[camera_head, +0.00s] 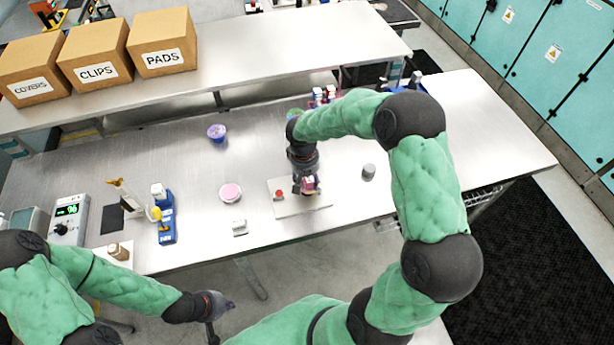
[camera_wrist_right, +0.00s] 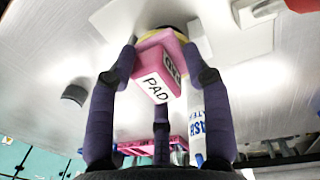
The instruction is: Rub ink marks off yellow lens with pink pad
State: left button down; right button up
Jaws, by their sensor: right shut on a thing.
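The pink pad (camera_head: 309,184), labelled PAD, is between the fingers of my right gripper (camera_head: 304,190) over a white plate (camera_head: 321,203). In the right wrist view the pad (camera_wrist_right: 156,68) sits in the closed fingers of my right gripper (camera_wrist_right: 158,75). A yellow rim (camera_wrist_right: 182,33), likely the yellow lens, shows just behind the pad; most of it is covered. I cannot tell whether pad and lens touch, and no ink marks show. My left gripper (camera_head: 217,306) hangs off the table's front edge, apart from everything; its finger opening is unclear.
A red piece (camera_head: 279,194) is on the white plate's left part. A pink dish (camera_head: 230,193), a white block (camera_head: 240,228) and a blue stand (camera_head: 166,226) are to the left. A purple bowl (camera_head: 216,133) is behind, a grey cylinder (camera_head: 368,171) right. Boxes stand on the back table.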

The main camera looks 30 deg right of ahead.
jog(key=shift+s+a, duration=0.1)
jog(key=shift+s, duration=0.5)
jog(key=shift+f+b, duration=0.15)
jog(key=shift+b, duration=0.35)
jog(key=shift+w, duration=0.1)
jog(key=shift+w+d+r, duration=0.1)
jog(key=shift+w+d, duration=0.1)
jog(key=shift+w, duration=0.45)
jog(key=shift+w+d+r, duration=0.1)
jog(key=shift+w+d, duration=0.15)
jog(key=shift+w, duration=0.35)
jog(key=shift+w+d+r, duration=0.1)
jog(key=shift+w+d, duration=0.1)
jog(key=shift+w, duration=0.45)
jog(key=shift+r, duration=0.15)
notch_tip(320, 180, up, 7)
jog(key=p, duration=0.4)
jog(key=shift+f, duration=0.2)
